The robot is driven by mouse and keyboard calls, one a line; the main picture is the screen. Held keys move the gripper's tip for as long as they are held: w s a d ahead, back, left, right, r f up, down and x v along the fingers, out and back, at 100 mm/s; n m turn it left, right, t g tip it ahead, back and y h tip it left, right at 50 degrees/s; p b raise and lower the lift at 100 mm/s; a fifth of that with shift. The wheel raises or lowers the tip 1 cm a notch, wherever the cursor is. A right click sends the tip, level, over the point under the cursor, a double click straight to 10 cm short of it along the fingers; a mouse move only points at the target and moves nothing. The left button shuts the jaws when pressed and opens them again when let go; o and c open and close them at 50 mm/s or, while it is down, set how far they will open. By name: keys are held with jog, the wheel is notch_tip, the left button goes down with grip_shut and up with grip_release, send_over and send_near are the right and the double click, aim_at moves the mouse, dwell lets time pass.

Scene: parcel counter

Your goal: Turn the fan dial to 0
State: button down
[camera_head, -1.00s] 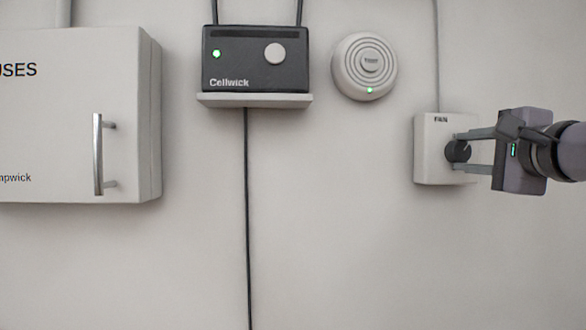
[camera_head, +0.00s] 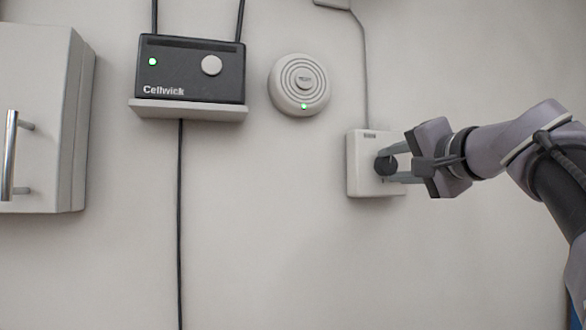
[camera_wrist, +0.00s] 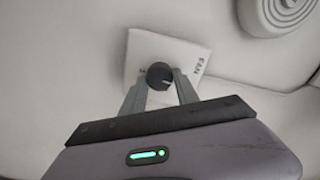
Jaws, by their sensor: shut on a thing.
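The fan dial (camera_head: 385,165) is a small round black knob on a white wall box (camera_head: 360,183). In the wrist view the dial (camera_wrist: 159,76) shows a light pointer mark, and the box (camera_wrist: 146,47) carries the word FAN. My gripper (camera_head: 388,164) reaches in from the right and is shut on the dial, one grey finger on each side of it. The fingers (camera_wrist: 158,82) also flank the dial in the wrist view. The scale numbers around the dial are too small or hidden to read.
A black Cellwick box (camera_head: 192,72) sits on a wall shelf (camera_head: 187,110) with a cable below. A round grey disc unit (camera_head: 299,85) with a green light is left of and above the fan box. A cabinet (camera_head: 38,120) with a metal handle is far left. The wall below is clear.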

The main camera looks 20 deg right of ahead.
jog(key=shift+r, duration=0.25)
jog(key=c, duration=1.4)
grip_release()
jog(key=o, duration=0.5)
jog(key=shift+w+f, duration=0.15)
jog(key=shift+f, duration=0.1)
